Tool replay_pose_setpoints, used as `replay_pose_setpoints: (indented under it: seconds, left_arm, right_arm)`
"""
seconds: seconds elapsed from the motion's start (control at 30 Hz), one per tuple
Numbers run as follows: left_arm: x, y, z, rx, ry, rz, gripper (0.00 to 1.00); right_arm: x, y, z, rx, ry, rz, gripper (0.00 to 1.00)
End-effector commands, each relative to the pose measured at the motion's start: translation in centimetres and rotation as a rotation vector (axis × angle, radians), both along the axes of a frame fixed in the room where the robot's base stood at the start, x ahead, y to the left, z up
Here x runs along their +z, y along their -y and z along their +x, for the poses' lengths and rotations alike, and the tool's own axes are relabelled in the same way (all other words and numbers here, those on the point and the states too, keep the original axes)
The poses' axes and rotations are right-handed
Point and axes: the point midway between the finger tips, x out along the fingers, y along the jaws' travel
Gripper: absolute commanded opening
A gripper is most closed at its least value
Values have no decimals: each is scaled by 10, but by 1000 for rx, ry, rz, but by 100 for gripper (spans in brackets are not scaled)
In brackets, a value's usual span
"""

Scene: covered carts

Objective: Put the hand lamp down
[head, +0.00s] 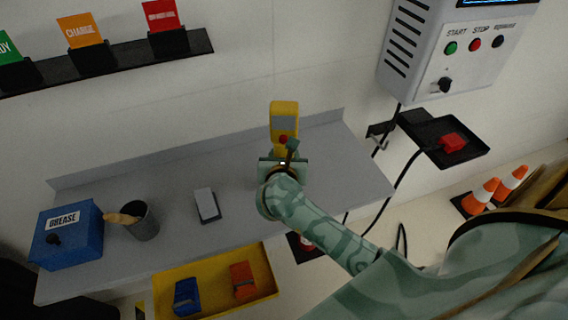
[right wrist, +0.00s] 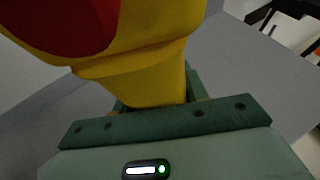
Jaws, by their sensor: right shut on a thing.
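The hand lamp (head: 284,117) is yellow with a grey face and a red knob. It stands up out of my right gripper (head: 284,159), which is shut on its lower part over the right part of the grey shelf (head: 240,165). In the right wrist view the lamp's yellow body (right wrist: 140,70) and dark red part fill the upper left, with its narrow lower end between the green fingers. I cannot tell whether the lamp touches the shelf. My left gripper is not in view.
A grey block (head: 207,204), a dark cup (head: 142,222) with a wooden handle and a blue grease box (head: 68,235) stand on the shelf's left part. A yellow tray (head: 208,268) sits below. A control box (head: 455,50) and black tray (head: 465,155) are at right.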

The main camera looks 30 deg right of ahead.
Motion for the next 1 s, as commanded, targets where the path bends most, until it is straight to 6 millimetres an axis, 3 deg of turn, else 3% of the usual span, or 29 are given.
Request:
replay_pose_setpoints:
  seconds: [0.13, 0.53, 0.57, 0.63, 1.0]
  left_arm:
    - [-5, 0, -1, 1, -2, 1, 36]
    - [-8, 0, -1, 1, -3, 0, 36]
    - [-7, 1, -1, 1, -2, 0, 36]
    - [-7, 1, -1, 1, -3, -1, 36]
    - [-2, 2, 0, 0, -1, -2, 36]
  right_arm:
    - [-20, 0, -1, 2, -1, -2, 7]
    - [-26, -1, -1, 1, 0, 0, 7]
    - [-26, -1, -1, 1, -4, 0, 49]
    - [-26, -1, -1, 1, -3, 0, 65]
    - [-20, -3, -4, 3, -3, 1, 65]
